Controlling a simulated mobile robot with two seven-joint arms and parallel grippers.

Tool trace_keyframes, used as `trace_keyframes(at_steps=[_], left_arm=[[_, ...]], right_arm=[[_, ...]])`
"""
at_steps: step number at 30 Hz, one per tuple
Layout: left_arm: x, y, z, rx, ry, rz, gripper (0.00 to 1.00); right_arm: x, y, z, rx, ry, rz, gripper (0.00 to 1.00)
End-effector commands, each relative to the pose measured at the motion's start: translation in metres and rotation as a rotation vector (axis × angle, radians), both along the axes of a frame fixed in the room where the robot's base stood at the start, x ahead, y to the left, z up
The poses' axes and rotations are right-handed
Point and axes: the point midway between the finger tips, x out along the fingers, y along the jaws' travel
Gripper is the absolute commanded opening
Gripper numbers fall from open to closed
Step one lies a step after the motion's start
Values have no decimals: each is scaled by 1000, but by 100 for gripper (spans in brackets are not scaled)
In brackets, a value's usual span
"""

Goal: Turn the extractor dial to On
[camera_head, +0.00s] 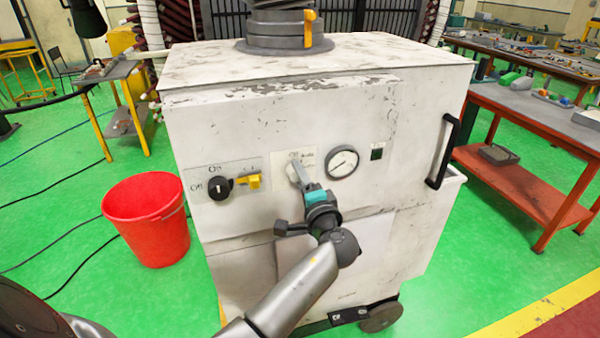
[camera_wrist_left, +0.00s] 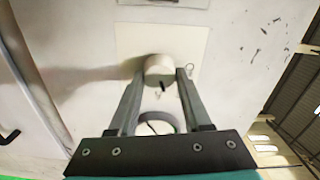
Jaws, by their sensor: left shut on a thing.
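The extractor (camera_head: 240,120) is a worn white cabinet with a control panel facing me. A pale, cream dial (camera_wrist_left: 158,68) sits on a light plate (camera_wrist_left: 190,42) on its front. My left gripper (camera_head: 297,174) reaches the panel from below, and its fingers are shut on the dial from both sides. The wrist view shows the fingertips (camera_wrist_left: 159,76) at the dial, with a small black mark on its face. The plate's print is too small to read surely. My right gripper is not in view.
A black knob (camera_head: 219,187) with On and Off print and a yellow switch (camera_head: 248,181) are left of the dial. A round gauge (camera_head: 342,162) is right of it. A black handle (camera_head: 442,151) sticks out further right. A red bucket (camera_head: 148,222) stands left.

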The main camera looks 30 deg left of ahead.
Motion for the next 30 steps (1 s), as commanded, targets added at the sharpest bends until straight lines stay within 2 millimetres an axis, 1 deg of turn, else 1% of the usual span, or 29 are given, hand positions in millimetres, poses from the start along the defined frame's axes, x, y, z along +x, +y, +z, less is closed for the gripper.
trace_keyframes(at_steps=[1,6,15,30], left_arm=[[0,-1,2,26,32,-1,0],[0,0,1,113,132,-1,0],[0,0,0,213,249,-1,0],[0,0,-1,253,294,-2,0]], right_arm=[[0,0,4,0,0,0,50],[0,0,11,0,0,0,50],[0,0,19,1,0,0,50],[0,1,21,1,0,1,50]])
